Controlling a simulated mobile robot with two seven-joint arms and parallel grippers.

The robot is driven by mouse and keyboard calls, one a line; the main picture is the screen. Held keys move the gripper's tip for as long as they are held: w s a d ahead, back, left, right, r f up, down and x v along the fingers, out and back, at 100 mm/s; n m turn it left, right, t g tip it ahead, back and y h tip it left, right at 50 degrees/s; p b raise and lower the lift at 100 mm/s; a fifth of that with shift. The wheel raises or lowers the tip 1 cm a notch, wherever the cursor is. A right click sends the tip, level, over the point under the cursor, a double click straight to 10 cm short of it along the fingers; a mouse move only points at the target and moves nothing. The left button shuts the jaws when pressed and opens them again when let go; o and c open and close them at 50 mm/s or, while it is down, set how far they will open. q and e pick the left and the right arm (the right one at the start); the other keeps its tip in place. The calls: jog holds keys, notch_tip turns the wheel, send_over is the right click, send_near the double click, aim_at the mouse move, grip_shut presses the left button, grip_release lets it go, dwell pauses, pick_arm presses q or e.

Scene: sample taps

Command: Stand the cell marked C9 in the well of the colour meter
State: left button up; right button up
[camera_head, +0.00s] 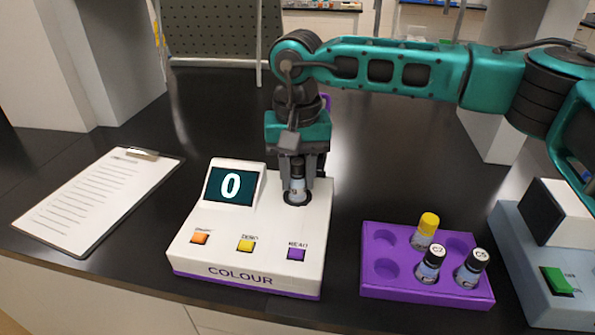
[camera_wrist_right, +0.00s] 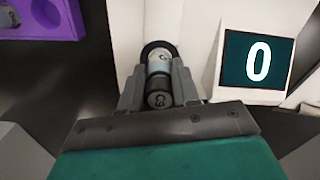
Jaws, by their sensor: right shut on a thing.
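The colour meter (camera_head: 255,225) is a white box with a purple base, a screen reading 0 and three buttons. My right gripper (camera_head: 297,185) points down over the meter's well (camera_head: 298,199) and is shut on a black-capped cell (camera_head: 297,190). In the wrist view the held cell (camera_wrist_right: 159,85) has a small mark on its cap that looks like C9 or C3. The cell is upright, with its lower end at the dark round well. I cannot tell whether it rests on the bottom. My left gripper is not in view.
A purple rack (camera_head: 380,289) right of the meter holds a yellow-capped cell (camera_head: 425,231) and two black-capped cells, one marked C2 (camera_head: 432,265), the other apparently C5 (camera_head: 471,270). A clipboard (camera_head: 95,200) lies left. A grey device with a green button (camera_head: 557,281) stands far right.

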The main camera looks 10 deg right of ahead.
jog(key=shift+f, duration=0.1)
jog(key=shift+f+b, duration=0.65)
jog(key=o, duration=0.9)
jog(key=shift+o, duration=0.5)
jog(key=o, duration=0.6)
jog(key=shift+c, duration=0.2)
jog(key=shift+r, duration=0.1)
